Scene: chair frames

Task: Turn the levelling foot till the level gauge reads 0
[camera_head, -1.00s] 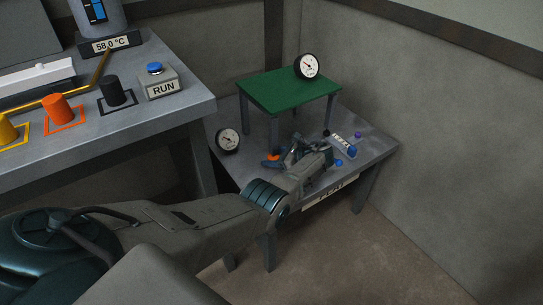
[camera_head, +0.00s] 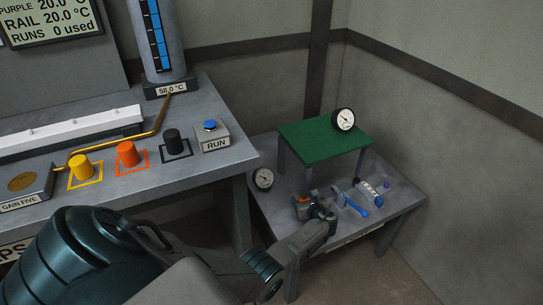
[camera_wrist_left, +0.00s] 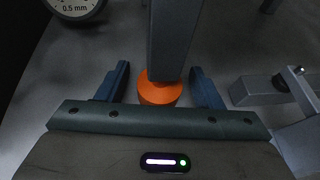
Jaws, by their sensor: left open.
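The orange levelling foot (camera_head: 303,200) is at the bottom of a grey leg of the small green-topped table (camera_head: 322,140). In the left wrist view the foot (camera_wrist_left: 160,92) sits between the two fingers of my left gripper (camera_wrist_left: 159,84). The fingers are open, with a gap on each side. In the head view my left gripper (camera_head: 314,208) is low beside the foot and partly covers it. A round white dial gauge (camera_head: 344,119) stands on the green top; its reading is too small to tell. My right gripper is not in view.
Another dial (camera_head: 263,178) stands left of the table; it shows "0.5 mm" in the wrist view (camera_wrist_left: 75,5). A blue-ended tool (camera_head: 355,204) and a small labelled block (camera_head: 370,189) lie to the right. A grey bench (camera_head: 190,190) with knobs and a RUN button (camera_head: 210,125) is at left.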

